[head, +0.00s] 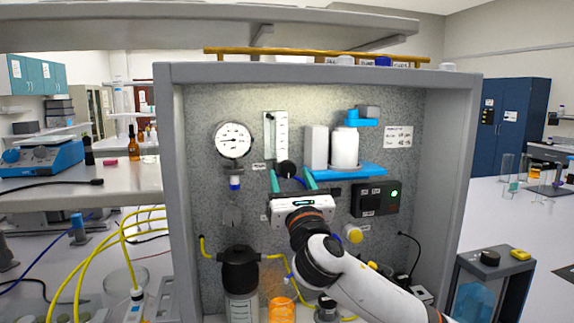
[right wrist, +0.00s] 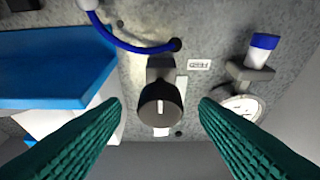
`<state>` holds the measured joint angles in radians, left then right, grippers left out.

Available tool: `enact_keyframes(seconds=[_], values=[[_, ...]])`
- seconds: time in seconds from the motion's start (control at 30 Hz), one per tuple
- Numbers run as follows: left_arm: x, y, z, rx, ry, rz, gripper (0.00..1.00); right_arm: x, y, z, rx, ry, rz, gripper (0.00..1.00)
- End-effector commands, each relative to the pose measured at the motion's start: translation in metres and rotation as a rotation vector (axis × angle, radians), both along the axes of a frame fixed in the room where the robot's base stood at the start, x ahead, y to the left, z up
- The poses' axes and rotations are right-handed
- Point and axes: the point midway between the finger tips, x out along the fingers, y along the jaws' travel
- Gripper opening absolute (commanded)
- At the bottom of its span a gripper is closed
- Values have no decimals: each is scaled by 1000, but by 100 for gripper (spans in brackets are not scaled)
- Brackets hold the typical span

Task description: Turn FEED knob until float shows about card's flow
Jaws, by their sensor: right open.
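A black knob (head: 286,168) sits on the panel just below the clear flow tube (head: 276,135). In the right wrist view, the knob (right wrist: 160,103) has a white pointer line. My right gripper (head: 292,181) is open, its green fingers on either side of the knob with gaps at both sides. The fingers also show in the right wrist view (right wrist: 160,108). The float's height in the tube is too small to read. The white card (head: 398,137) is on the panel at the upper right; its writing is too small to read. My left gripper is not in view.
A round gauge (head: 233,139) hangs left of the flow tube. A blue shelf (head: 358,170) with a white canister (head: 344,148) juts out close to the right of the knob. A blue tube (right wrist: 130,45) runs near it.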

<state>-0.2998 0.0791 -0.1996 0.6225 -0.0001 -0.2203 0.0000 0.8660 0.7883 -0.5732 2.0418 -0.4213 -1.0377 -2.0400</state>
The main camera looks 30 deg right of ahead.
Motion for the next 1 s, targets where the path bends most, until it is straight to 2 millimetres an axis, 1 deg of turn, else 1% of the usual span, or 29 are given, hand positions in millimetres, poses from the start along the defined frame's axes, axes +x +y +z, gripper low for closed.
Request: enact_keyframes(seconds=[0.03,0.1,0.23,0.37,0.6,0.67,0.7,0.87,0.9,1.0], values=[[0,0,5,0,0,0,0,8,-2,6,1,1,-1,55],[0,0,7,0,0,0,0,18,-4,9,1,0,-1,55],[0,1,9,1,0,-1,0,28,-7,13,0,0,0,55],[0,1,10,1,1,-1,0,33,-8,14,-1,-1,1,55],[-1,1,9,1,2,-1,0,33,-8,14,-1,-1,1,55],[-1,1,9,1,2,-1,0,33,-9,14,-1,-1,1,47],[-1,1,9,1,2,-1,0,33,-9,14,-1,-1,1,40],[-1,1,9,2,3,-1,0,33,-9,14,-1,0,1,14],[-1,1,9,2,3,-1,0,33,-9,14,-1,0,1,12],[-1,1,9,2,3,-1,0,33,-9,14,2,-1,0,12]])
